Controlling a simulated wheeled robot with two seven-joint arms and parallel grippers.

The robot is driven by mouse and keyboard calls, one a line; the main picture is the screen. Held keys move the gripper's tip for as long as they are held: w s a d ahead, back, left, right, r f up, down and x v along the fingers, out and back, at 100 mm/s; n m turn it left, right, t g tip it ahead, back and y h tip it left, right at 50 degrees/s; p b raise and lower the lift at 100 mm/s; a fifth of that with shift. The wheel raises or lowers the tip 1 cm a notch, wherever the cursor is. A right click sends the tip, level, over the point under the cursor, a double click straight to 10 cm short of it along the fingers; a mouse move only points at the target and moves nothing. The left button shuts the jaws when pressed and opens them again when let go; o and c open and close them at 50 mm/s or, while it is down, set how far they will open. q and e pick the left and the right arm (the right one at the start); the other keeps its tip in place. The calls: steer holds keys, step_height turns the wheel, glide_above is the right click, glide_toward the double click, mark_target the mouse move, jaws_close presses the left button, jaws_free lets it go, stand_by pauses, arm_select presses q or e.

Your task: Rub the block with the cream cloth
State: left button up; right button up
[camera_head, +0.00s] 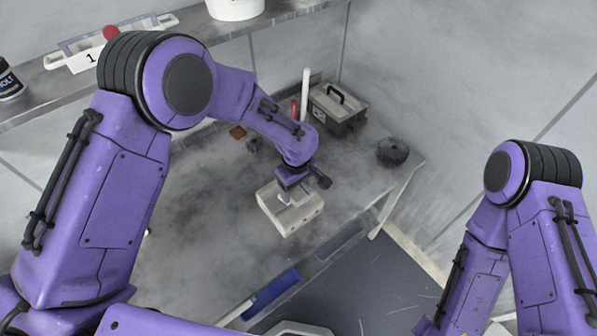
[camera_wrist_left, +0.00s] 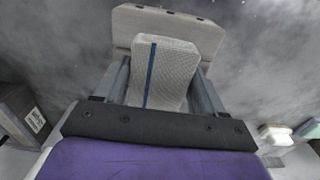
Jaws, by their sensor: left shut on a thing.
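The block (camera_head: 297,218) is a pale cream, box-like piece on the grey worktop, in the middle of the head view. In the left wrist view the block (camera_wrist_left: 172,27) shows beyond the fingertips. My left gripper (camera_head: 292,197) is right over the block, pointing down. It is shut on the cream cloth (camera_wrist_left: 173,72), a folded, woven pad with a dark blue stripe, held between both fingers. The cloth overlaps the block's near part in the wrist view; I cannot tell whether they touch. My right arm shows at the right, with its gripper out of view.
A dark toolbox (camera_head: 338,108) and a black round part (camera_head: 393,151) stand at the back right of the worktop. A blue item (camera_head: 270,292) lies near the front edge. A shelf (camera_head: 50,88) runs along the back wall. Worktop left of the block is mostly clear.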

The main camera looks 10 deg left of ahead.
arm_select(q)
steer(key=shift+a+r+p, duration=0.15)
steer(key=shift+r+p, duration=0.2)
steer(key=shift+r, duration=0.15)
steer(key=shift+w+a+r+p, duration=0.1)
steer(key=shift+a+r+p, duration=0.15)
steer(key=shift+r+p, duration=0.45)
step_height(320, 180, up, 2)
steer(key=shift+r+p, duration=0.1)
steer(key=shift+p, duration=0.9)
steer(key=shift+d+r+b, duration=0.1)
steer(key=shift+r+b, duration=0.1)
steer(key=shift+b, duration=0.1)
steer(key=shift+r, duration=0.75)
arm_select(e)
steer(key=shift+s+d+r, duration=0.1)
steer(key=shift+r, duration=1)
steer(key=shift+s+r, duration=0.1)
steer(key=shift+r, duration=0.95)
